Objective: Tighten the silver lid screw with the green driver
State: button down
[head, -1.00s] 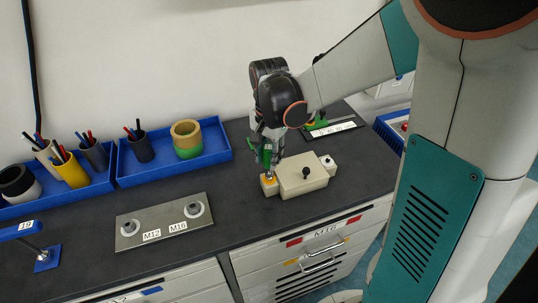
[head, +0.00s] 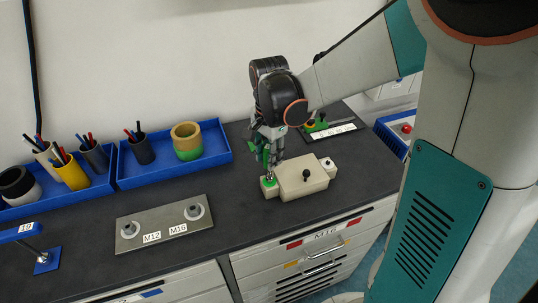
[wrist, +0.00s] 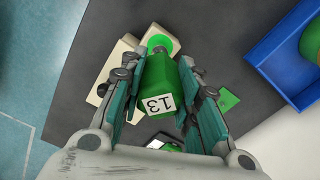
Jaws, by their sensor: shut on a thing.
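The green driver (wrist: 155,85), marked 13, is between the fingers of my gripper (wrist: 158,78) in the wrist view. My gripper also shows in the head view (head: 268,152), shut on the driver, which points down over the small block (head: 270,191) at the left end of the beige box (head: 310,187). The block's top shows green (head: 269,182); a green disc also shows beyond the driver in the wrist view (wrist: 160,41). The silver lid screw is hidden or too small to make out under the driver, so I cannot tell its contact with the tip.
The box has a black knob (head: 306,174) and a small white piece (head: 328,164) at its right. A metal plate (head: 150,219) marked M12 and M16 lies to the left. Blue trays (head: 210,160) with pen cups stand behind. A tool stand (head: 330,130) is at the back right.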

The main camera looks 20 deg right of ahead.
jog(key=shift+r, duration=0.2)
notch_tip(320, 180, up, 5)
jog(key=p, duration=0.3)
